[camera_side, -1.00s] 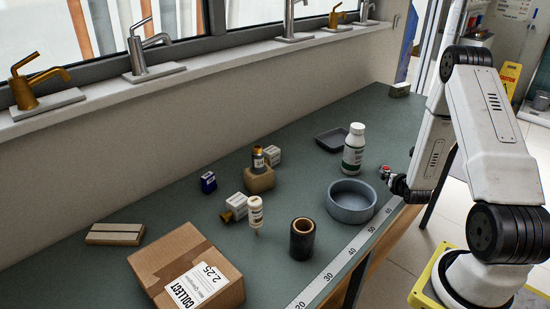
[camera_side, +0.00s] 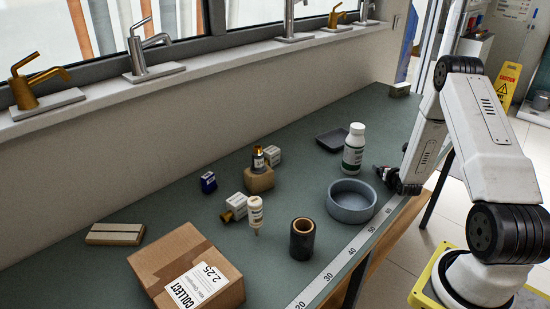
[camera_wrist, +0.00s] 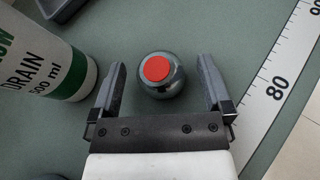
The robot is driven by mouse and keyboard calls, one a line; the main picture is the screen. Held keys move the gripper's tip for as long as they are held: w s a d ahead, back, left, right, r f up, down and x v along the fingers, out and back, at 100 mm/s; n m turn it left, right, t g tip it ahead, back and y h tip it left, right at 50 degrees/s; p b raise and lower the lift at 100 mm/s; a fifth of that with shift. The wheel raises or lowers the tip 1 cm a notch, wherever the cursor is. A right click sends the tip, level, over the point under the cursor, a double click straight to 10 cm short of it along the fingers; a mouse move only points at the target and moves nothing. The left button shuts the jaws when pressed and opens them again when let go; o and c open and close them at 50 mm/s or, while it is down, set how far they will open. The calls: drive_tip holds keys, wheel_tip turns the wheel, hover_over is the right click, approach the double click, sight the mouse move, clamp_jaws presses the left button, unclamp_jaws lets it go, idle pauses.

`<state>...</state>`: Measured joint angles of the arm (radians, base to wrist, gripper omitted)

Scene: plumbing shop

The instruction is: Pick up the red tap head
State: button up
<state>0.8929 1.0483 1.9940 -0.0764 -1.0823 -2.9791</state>
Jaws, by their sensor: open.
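The red tap head (camera_wrist: 156,72) is a round dark knob with a flat red disc on top. In the wrist view it stands on the green bench between my two fingers, with a gap on each side. My gripper (camera_wrist: 161,68) is open around it and empty; I cannot tell the fingertips' exact height. In the side view my gripper (camera_side: 384,172) is at the right of the bench, and it largely hides the tap head.
A white drain bottle (camera_side: 353,149) stands close by, and also at left in the wrist view (camera_wrist: 40,62). A grey-blue bowl (camera_side: 352,202) and dark tray (camera_side: 332,139) are near. A measuring strip (camera_side: 343,259) runs along the bench edge. Boxes and small bottles stand farther left.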

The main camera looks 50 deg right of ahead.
drive_tip(key=shift+w+d, duration=0.1)
idle(0.4)
drive_tip(key=c, duration=1.3)
drive_tip(key=shift+r, duration=0.1)
drive_tip(key=shift+c, duration=0.2)
drive_tip(key=shift+r, duration=4.9)
